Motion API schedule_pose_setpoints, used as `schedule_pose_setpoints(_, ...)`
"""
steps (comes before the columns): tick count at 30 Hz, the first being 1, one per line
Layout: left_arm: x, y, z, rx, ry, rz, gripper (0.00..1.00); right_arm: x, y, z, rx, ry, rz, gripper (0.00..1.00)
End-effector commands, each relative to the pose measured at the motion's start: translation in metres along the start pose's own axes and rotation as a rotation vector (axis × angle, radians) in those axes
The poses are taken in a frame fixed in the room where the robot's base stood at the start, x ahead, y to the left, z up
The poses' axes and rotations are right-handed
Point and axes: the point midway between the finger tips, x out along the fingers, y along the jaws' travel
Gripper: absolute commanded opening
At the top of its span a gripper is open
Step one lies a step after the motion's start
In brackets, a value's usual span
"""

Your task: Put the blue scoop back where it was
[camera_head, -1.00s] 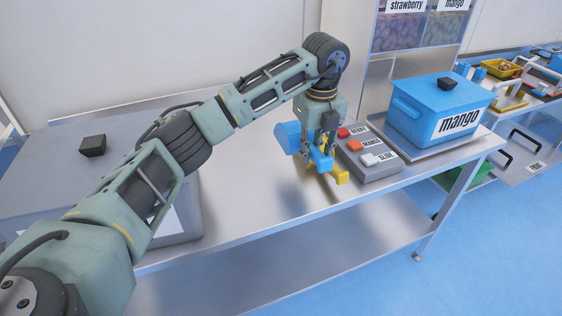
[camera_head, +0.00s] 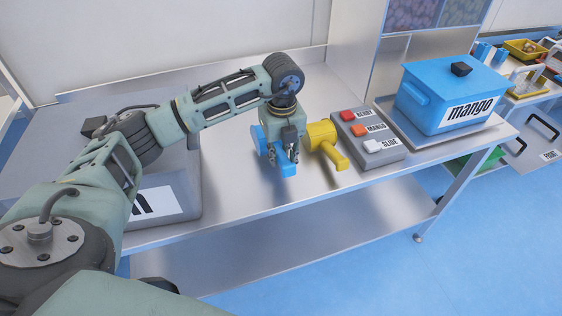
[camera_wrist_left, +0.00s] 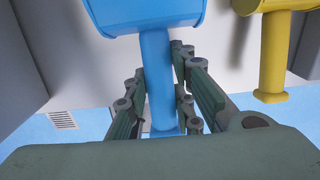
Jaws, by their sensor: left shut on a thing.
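The blue scoop (camera_head: 287,166) is in my left gripper (camera_head: 280,158), low over the steel table, left of the yellow scoop. In the left wrist view the fingers (camera_wrist_left: 168,100) are shut on the blue handle (camera_wrist_left: 158,75), and the blue cup (camera_wrist_left: 145,12) shows at the top. In the head view the gripper hides much of the cup. I cannot tell whether the scoop touches the table. My right gripper is not in view.
The yellow scoop (camera_head: 323,137) lies just right of the blue one. Beyond it are a grey button box (camera_head: 368,140) and a blue mango bin (camera_head: 450,92). A grey bin (camera_head: 60,140) stands at left. The table's front edge (camera_head: 300,190) is near.

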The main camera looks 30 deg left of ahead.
Motion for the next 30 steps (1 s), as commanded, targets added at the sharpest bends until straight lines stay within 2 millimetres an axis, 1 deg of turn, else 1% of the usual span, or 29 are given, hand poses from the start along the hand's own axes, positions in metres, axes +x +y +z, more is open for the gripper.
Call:
schedule_pose_setpoints(1, 0.004, 0.001, 0.0, 0.0, 0.001, 0.004, 0.0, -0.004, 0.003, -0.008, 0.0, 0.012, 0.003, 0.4)
schedule_pose_setpoints(3, 0.015, 0.002, -0.002, 0.001, 0.003, 0.005, 0.0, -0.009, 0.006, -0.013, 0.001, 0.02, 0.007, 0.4)
schedule_pose_setpoints(6, 0.029, 0.001, -0.001, 0.0, 0.001, 0.004, 0.0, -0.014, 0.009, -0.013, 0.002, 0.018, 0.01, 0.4)
schedule_pose_setpoints(9, 0.037, 0.001, -0.001, 0.001, 0.0, 0.002, 0.0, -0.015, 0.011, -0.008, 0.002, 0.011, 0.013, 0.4)
schedule_pose_setpoints(15, 0.039, 0.0, -0.001, 0.001, -0.001, 0.001, 0.0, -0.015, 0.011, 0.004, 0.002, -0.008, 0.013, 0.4)
schedule_pose_setpoints(19, 0.042, 0.0, -0.001, 0.001, -0.001, 0.001, 0.0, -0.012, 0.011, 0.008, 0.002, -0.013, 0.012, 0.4)
schedule_pose_setpoints(20, 0.041, 0.0, -0.002, 0.001, 0.0, 0.002, 0.24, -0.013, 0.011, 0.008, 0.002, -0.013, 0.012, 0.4)
schedule_pose_setpoints(26, 0.041, 0.001, -0.002, 0.001, 0.0, 0.002, 0.41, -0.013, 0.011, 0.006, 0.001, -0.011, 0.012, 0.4)
schedule_pose_setpoints(30, 0.041, 0.0, -0.002, 0.001, 0.0, 0.002, 0.41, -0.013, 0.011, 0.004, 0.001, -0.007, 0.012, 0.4)
